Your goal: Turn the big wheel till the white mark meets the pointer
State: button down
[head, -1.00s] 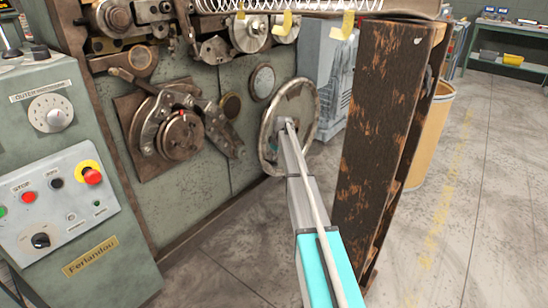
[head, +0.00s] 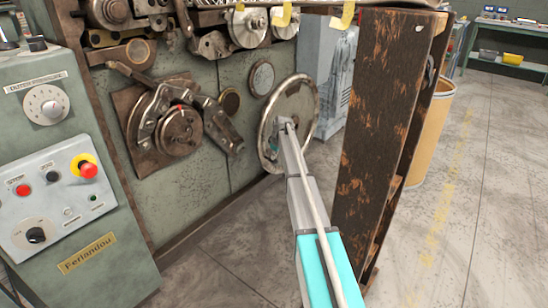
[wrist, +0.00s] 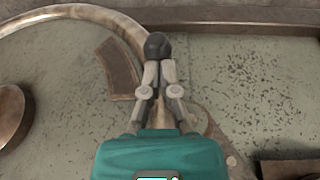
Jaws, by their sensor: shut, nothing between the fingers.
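The big wheel (head: 262,135) is a worn metal handwheel on the right part of the green machine front. In the head view my gripper (head: 287,124) reaches to the middle area of the wheel, and its arm hides part of the wheel. In the wrist view my gripper (wrist: 158,62) is shut, its fingers together with a dark rounded shape at their tips. The wheel rim (wrist: 85,12) curves past on the left there. I cannot tell whether the fingers touch the wheel. I cannot make out the white mark or the pointer.
A rusty brown post (head: 385,110) stands close to the right of my arm. A control panel (head: 60,200) with a red stop button (head: 88,170) is at the left. A tan bin (head: 432,130) stands behind the post. The floor at the right is open.

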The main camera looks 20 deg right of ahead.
jog(key=shift+w+d+f+b, duration=0.1)
jog(key=shift+d+f+b, duration=0.05)
jog(key=shift+f+b, duration=1)
jog(key=shift+f, duration=0.15)
jog(key=shift+p, duration=0.35)
jog(key=r+p, duration=0.2)
jog(key=r, duration=0.1)
jog(key=a+r+p, duration=0.1)
jog(key=p, duration=0.1)
jog(key=shift+s+a+r, duration=0.1)
jog(key=shift+s+r, duration=0.1)
jog(key=shift+s, duration=0.2)
jog(key=s+a+p+v, duration=0.1)
jog(key=p+v, duration=0.7)
jog(key=v, duration=0.1)
jog(key=shift+a+p, duration=0.15)
jog(key=shift+p, duration=0.25)
jog(key=shift+s, duration=0.15)
